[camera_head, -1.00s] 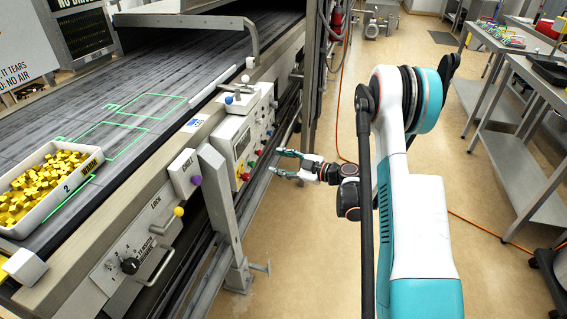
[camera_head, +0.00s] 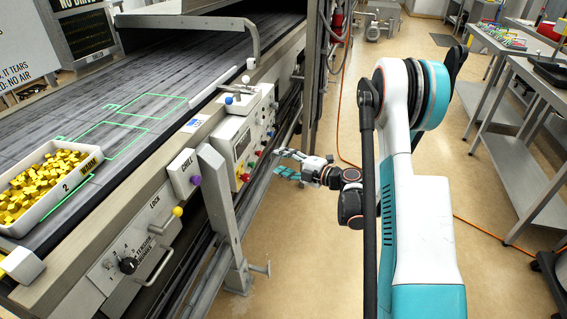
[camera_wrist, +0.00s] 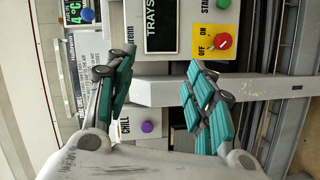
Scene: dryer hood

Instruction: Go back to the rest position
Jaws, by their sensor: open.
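My gripper (camera_head: 287,164) is open and empty, held out beside the front of the conveyor machine. In the wrist view its two teal-padded fingers (camera_wrist: 160,95) stand apart with nothing between them. The machine's control panel (camera_head: 240,148) is just to the left of the fingers, with a gap between. In the wrist view the panel shows a purple CHILL knob (camera_wrist: 148,127), a red on/off switch (camera_wrist: 223,41) on a yellow plate and a dark TRAYS display (camera_wrist: 161,25). No contact with the panel is visible.
A white tray of yellow pieces (camera_head: 95,178) sits on the conveyor belt (camera_head: 150,80). A grey post (camera_head: 219,205) stands below the panel. Steel tables (camera_head: 515,150) line the right side. Open floor (camera_head: 310,260) lies between. An orange cable (camera_head: 340,110) runs across the floor.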

